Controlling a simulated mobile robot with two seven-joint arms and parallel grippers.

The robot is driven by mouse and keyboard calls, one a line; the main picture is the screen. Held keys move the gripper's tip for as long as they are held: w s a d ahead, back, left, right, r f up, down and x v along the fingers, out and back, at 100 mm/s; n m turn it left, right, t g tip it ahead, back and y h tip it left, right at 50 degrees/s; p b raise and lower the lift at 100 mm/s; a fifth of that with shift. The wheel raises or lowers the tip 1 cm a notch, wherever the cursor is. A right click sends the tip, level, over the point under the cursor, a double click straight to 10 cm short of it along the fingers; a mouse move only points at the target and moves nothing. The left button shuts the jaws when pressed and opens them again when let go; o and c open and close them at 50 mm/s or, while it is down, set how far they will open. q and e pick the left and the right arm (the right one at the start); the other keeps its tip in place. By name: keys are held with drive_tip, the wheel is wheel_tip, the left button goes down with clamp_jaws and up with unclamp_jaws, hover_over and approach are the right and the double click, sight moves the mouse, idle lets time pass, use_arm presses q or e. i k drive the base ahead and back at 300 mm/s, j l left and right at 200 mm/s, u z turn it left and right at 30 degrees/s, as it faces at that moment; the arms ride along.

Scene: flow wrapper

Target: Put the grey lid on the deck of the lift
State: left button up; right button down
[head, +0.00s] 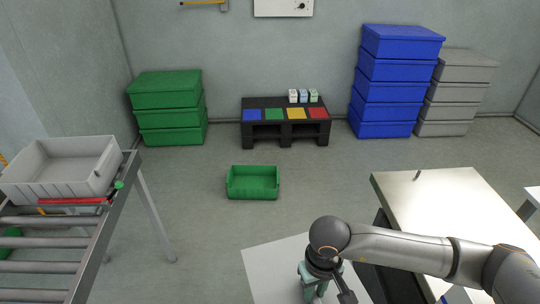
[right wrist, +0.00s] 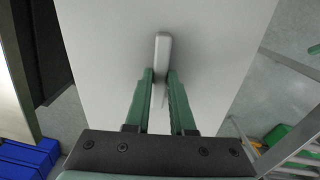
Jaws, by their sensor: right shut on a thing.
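The lid shows as a flat pale grey panel (head: 275,268) at the bottom middle of the head view. In the right wrist view the panel (right wrist: 110,100) fills the middle, with a rounded grey handle (right wrist: 162,48) standing on it. My right gripper (head: 316,290) is over the panel, and in the right wrist view its green fingers (right wrist: 160,75) are shut on the handle, one on each side. What lies under the panel is hidden, and I cannot tell whether it hangs free. I cannot identify the lift or its deck for certain. My left gripper is not in view.
A pale-topped table or platform (head: 440,200) with a dark side stands at the right. A roller conveyor (head: 45,268) with a grey crate (head: 50,188) is at the left. A green bin (head: 253,190) sits on open floor. Green, blue and grey boxes stand along the back wall.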

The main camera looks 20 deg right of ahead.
sight(454, 232)
drive_tip(key=i+z, duration=1.25)
drive_tip(key=z, duration=0.2)
drive_tip(key=i+j+z, duration=0.15)
drive_tip(key=z, duration=0.35)
drive_tip(key=i+j+z, duration=0.45)
drive_tip(key=i, duration=0.15)
